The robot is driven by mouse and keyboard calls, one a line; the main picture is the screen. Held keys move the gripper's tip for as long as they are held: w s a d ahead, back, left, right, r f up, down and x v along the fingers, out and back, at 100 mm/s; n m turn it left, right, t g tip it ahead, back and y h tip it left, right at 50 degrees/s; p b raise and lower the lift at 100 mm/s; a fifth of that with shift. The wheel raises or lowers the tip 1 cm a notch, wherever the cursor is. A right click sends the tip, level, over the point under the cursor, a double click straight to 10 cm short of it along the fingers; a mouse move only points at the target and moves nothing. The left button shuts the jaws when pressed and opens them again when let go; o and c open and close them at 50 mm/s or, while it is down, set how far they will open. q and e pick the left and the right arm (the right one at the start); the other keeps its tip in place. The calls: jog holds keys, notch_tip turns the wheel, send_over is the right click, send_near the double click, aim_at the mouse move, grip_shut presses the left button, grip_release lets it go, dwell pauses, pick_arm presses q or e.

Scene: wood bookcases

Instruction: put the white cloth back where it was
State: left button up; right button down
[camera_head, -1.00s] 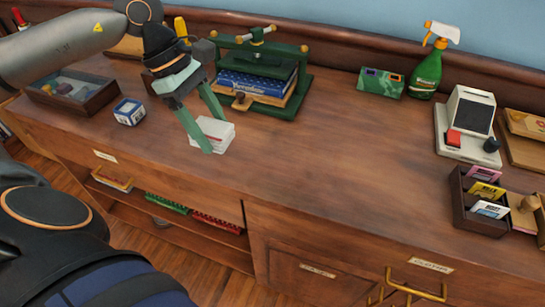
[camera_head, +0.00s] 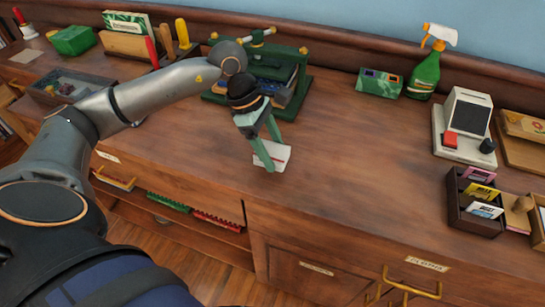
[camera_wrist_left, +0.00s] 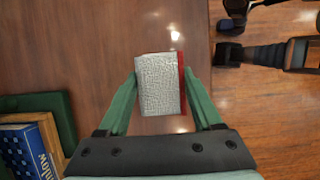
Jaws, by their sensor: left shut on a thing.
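The white cloth (camera_head: 276,152) shows in the head view as a small, pale folded block with a red line along it. In the left wrist view the cloth (camera_wrist_left: 158,85) has a grey-white woven face and a red edge on its right side. My left gripper (camera_head: 269,157) is shut on it, with one green finger on each side, as the left wrist view (camera_wrist_left: 160,78) also shows. The cloth is over the wooden counter near its front edge; I cannot tell whether it touches the top.
The green press (camera_head: 303,85) stands behind my left gripper. A green-and-white spray bottle (camera_head: 426,75) and a green box (camera_head: 379,83) are at the back. A dark card tray (camera_head: 472,217) is at the right. The counter's middle (camera_head: 350,160) is clear. Brass-handled drawers (camera_head: 412,289) are below.

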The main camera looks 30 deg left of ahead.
aim_at(273, 159)
pick_arm(q)
jog(key=shift+f, duration=1.65)
jog(key=o, duration=1.3)
jog(key=shift+r, duration=0.3)
jog(key=v, duration=1.1)
jog(key=shift+s+a+r+p, duration=0.1)
jog(key=shift+a+r+p, duration=0.05)
jog(key=shift+r+p, duration=0.15)
jog(key=shift+s, duration=0.1)
